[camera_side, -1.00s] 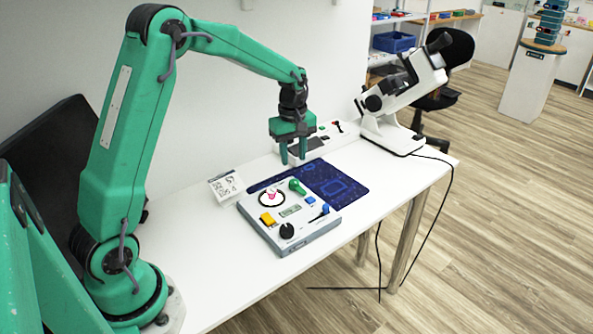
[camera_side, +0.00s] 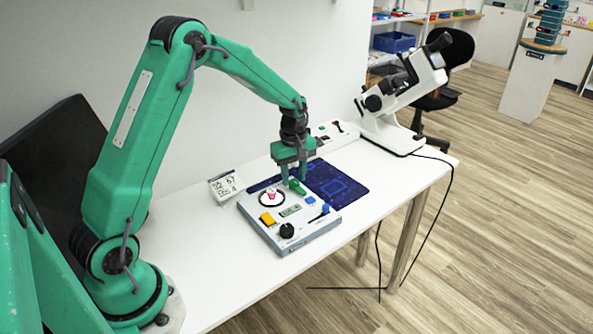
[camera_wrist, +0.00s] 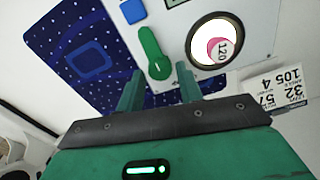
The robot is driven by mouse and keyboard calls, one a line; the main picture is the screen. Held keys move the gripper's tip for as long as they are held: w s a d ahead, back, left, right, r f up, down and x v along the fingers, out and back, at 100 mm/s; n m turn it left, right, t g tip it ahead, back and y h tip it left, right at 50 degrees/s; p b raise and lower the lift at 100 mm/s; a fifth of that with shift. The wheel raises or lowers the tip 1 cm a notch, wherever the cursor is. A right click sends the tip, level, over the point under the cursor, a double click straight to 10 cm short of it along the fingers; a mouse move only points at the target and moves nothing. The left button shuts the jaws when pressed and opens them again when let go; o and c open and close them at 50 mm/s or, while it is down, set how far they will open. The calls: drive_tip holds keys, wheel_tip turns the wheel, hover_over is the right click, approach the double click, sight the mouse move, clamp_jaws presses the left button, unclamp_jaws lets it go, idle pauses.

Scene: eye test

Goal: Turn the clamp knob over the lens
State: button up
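The green clamp knob (camera_side: 297,187) is a lever on the light grey device (camera_side: 314,231). In the wrist view the knob (camera_wrist: 152,50) has its rounder, wider end towards my gripper. The lens (camera_side: 271,197) is a dark-ringed round window with a pink disc in it. In the wrist view the lens (camera_wrist: 215,42) lies right of the knob, and the knob does not cover it. My gripper (camera_side: 293,181) is pointed down at the knob. Its two fingers are apart in the wrist view (camera_wrist: 159,72), with the knob's wide end between their tips in the picture. Contact cannot be told.
A yellow block (camera_side: 267,218), a black dial (camera_side: 287,230) and a blue button (camera_side: 310,200) sit on the device. A numbered card (camera_side: 226,187) stands left of it. A dark blue mat (camera_side: 338,184) lies beyond it. A white microscope-like instrument (camera_side: 400,95) stands at the back right.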

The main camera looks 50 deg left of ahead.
drive_tip(key=shift+f, duration=0.6)
drive_tip(key=c, duration=0.7)
